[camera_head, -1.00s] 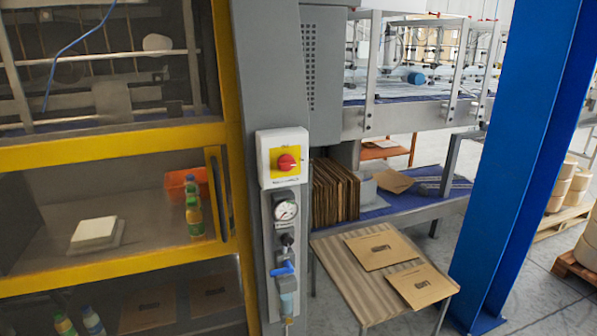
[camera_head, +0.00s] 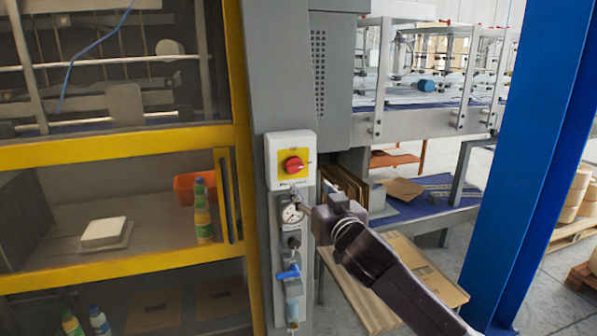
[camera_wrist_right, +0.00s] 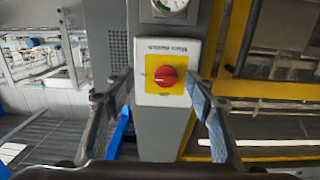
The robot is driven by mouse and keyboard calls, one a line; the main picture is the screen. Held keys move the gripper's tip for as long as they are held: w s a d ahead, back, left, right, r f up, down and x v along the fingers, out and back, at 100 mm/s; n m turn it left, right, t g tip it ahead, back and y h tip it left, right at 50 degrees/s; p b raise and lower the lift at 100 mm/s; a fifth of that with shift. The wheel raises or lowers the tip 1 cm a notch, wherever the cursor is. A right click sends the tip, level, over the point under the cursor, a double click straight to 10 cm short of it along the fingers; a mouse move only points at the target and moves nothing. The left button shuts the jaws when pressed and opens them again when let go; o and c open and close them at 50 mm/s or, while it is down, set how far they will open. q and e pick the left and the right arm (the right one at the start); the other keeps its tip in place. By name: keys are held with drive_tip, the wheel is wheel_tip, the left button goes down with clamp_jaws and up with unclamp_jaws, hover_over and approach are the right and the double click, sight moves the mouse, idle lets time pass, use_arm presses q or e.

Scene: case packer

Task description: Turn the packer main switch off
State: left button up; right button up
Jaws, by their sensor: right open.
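The main switch is a red rotary knob (camera_head: 293,165) on a yellow plate in a white box (camera_head: 272,149), fixed to the grey column. My right arm comes in from the lower right in the head view, and my right gripper (camera_head: 298,194) is just below the box, in front of the gauge area. In the right wrist view the gripper (camera_wrist_right: 160,108) is open, its two fingers at either side of the box. The red knob (camera_wrist_right: 166,76) lies between and beyond the fingers, with nothing held. My left gripper is not in view.
Below the switch are a pressure gauge (camera_head: 291,213) and a blue valve handle (camera_head: 288,272). A yellow-framed guard (camera_head: 110,152) stands to the left. A blue post (camera_head: 535,150) stands to the right. A table with flat cardboard (camera_head: 425,270) is behind my arm.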

sight(296, 166)
drive_tip(key=shift+t+y, duration=0.3)
drive_tip(key=w+a+r, duration=0.1)
drive_tip(key=w+a+r+p, duration=0.1)
drive_tip(key=w, duration=0.1)
drive_tip(key=w+a+r+p, duration=0.1)
drive_tip(key=w, duration=0.1)
drive_tip(key=shift+r, duration=0.15)
drive_tip(key=shift+x, duration=0.75)
drive_tip(key=shift+d, duration=0.1)
drive_tip(key=shift+c, duration=0.4)
drive_tip(key=c, duration=1.1)
drive_tip(key=shift+o, duration=0.2)
